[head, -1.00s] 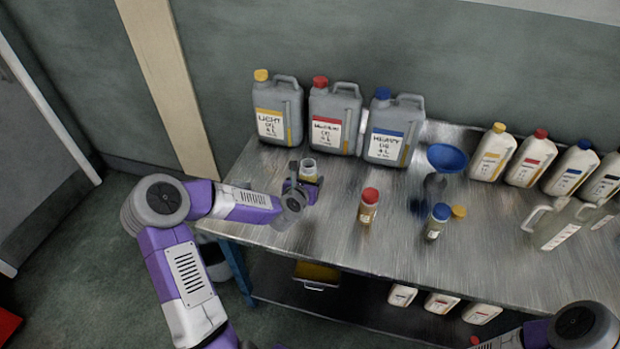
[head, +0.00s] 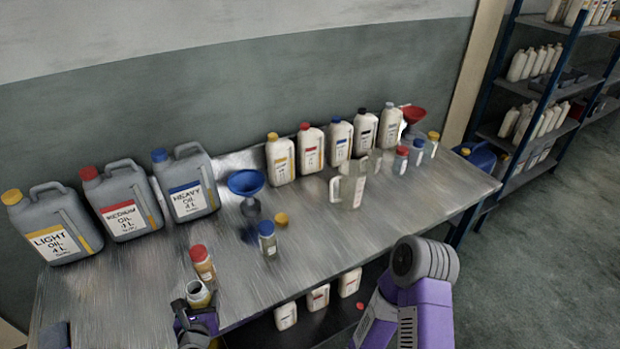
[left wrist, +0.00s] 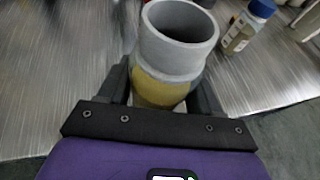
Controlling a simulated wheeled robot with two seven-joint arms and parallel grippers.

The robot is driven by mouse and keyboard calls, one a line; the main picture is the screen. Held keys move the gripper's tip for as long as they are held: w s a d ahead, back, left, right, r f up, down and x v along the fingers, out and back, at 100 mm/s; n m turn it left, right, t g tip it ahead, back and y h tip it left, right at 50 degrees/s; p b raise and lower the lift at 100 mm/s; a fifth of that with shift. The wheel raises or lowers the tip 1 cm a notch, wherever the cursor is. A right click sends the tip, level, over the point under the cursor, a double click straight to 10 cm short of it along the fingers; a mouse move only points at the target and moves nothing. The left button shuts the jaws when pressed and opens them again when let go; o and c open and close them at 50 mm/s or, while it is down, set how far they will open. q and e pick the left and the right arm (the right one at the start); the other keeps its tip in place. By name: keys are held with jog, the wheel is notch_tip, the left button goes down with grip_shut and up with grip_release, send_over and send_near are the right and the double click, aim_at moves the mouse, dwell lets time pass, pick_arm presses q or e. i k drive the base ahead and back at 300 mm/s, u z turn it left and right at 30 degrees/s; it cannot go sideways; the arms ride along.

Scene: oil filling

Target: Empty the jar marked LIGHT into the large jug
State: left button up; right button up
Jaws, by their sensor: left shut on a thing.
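My left gripper (head: 196,314) is shut around an open jar (head: 198,293) with yellow-amber oil in it, near the table's front edge, just in front of a red-capped jar (head: 202,263). In the left wrist view the jar (left wrist: 178,45) has a grey open rim, stands between the two fingers (left wrist: 162,92) and looks nearly upright. Its marking is not readable. A clear jug (head: 353,188) with a handle stands farther right on the table. My right arm shows at lower right, but its gripper is out of view.
Large grey cans marked LIGHT (head: 62,238), MEDIUM (head: 130,215) and HEAVY (head: 188,200) stand at the back left. White bottles (head: 310,150) line the back.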

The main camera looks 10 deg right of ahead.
aim_at(353, 174)
jog(key=z, duration=0.45)
jog(key=k, duration=0.55)
jog(key=z, duration=1.25)
jog(key=i, duration=1.35)
jog(key=u, duration=0.75)
